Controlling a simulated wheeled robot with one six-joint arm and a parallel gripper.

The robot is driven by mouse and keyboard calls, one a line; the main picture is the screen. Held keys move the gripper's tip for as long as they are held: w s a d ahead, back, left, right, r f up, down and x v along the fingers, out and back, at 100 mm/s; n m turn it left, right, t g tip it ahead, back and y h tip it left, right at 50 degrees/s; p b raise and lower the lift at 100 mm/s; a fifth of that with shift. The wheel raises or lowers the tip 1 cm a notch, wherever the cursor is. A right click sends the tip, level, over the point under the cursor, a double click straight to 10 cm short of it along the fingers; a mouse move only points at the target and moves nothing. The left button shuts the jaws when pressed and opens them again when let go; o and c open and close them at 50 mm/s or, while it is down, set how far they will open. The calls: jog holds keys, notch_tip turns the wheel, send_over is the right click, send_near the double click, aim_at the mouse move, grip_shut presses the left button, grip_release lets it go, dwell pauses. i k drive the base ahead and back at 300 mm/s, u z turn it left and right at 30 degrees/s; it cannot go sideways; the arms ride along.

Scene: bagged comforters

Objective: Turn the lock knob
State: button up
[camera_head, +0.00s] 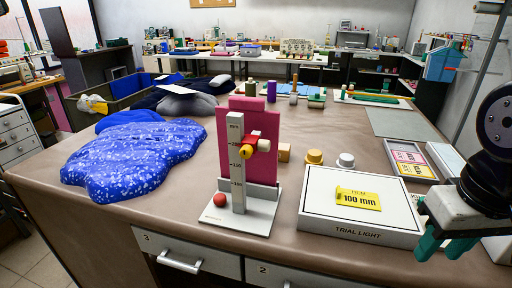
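A height gauge (238,160) with a grey upright scale stands on a grey base (258,214) near the table's front edge, before a dark pink panel (265,168). A red slider (257,138) sits on the upright and carries a yellow knob (246,151), which looks like the lock knob. A red ball (220,199) sits low on the base, left of the upright. My gripper (444,244) is at the lower right, with its teal fingertips apart and nothing seen between them. It is well to the right of the gauge, beyond the white box.
A white "TRIAL LIGHT" box (318,215) with a yellow 100 mm tag (358,199) lies between gauge and gripper. A bagged blue comforter (130,160) lies left.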

aim_at(245, 152)
jog(key=k, duration=0.5)
jog(key=z, duration=3.2)
jog(key=k, duration=0.75)
jog(key=u, duration=2.25)
